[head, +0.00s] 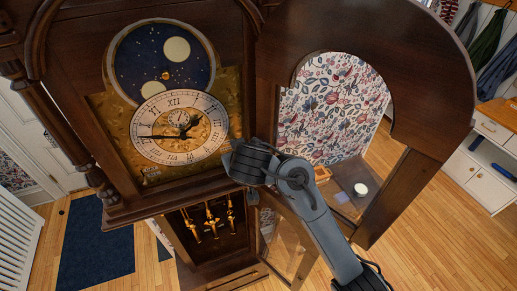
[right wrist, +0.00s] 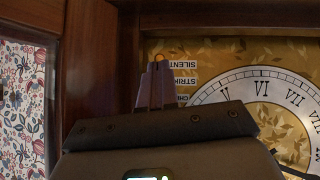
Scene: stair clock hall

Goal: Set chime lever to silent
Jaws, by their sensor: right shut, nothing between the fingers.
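The tall clock's dial (head: 180,127) faces me, with a gold face plate around it. In the right wrist view the picture is upside down and the labels SILENT (right wrist: 183,64), STRIKE and a partly hidden third label sit beside the dial. A small orange-tipped chime lever (right wrist: 159,57) shows just beyond my fingertips, about level with SILENT. My right gripper (head: 230,157) is at the lower right of the dial; its fingers (right wrist: 155,84) are shut and empty. Whether they touch the lever I cannot tell. My left gripper is not in view.
The clock's arched hood door (head: 428,120) stands open to the right of the dial, with my right arm in front of it. Brass parts (head: 211,220) hang in the case below. A white cabinet (head: 483,170) stands at the far right.

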